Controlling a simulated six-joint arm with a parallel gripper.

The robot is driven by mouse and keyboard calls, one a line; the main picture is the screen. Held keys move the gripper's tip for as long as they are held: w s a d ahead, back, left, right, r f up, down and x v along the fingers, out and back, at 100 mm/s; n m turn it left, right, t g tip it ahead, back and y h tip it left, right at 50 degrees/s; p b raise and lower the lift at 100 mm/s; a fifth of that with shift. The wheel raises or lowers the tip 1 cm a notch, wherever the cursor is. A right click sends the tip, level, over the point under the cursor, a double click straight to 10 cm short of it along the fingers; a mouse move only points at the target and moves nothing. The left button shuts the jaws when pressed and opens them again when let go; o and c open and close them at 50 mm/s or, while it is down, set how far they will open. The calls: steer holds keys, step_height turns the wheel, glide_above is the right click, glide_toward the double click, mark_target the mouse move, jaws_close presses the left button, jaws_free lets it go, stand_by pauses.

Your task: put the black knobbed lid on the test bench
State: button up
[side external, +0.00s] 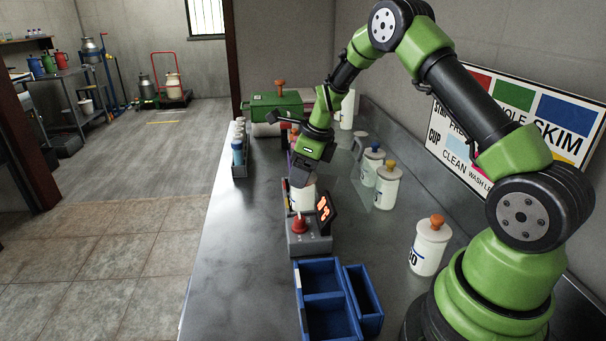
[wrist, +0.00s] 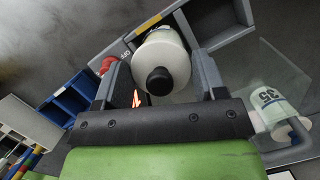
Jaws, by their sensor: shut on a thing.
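A white jar with a black knobbed lid (wrist: 160,80) is between the fingers of my gripper (wrist: 160,62) in the wrist view, seen from its lid end. In the side view my gripper (side external: 303,178) points down over the bench, shut on the white jar (side external: 302,198). The lid is hidden there by the gripper. The steel bench (side external: 225,265) runs along the wall under it. I cannot tell whether the jar touches the bench.
A grey device with a red knob (side external: 300,224) and lit display (side external: 325,212) stands just in front of the jar. Blue bins (side external: 325,272) are nearer. White jars with orange (side external: 430,245) and yellow (side external: 387,185) knobs stand right. A grey compartment tray (wrist: 215,36) adjoins the held jar.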

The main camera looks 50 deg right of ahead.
steer(key=r, duration=0.8)
steer(key=shift+w+a+r, duration=0.2)
steer(key=shift+r, duration=0.1)
steer(key=w+a+f, duration=0.4)
steer(key=a+f, duration=0.4)
steer(key=a, duration=0.4)
glide_above(246, 239)
steer(key=f, duration=0.5)
steer(key=shift+s+d+f, duration=0.15)
steer(key=shift+s+f, duration=0.2)
steer(key=shift+s, duration=0.05)
steer(key=shift+f, duration=2.35)
steer(key=shift+f, duration=0.1)
steer(key=o, duration=0.9)
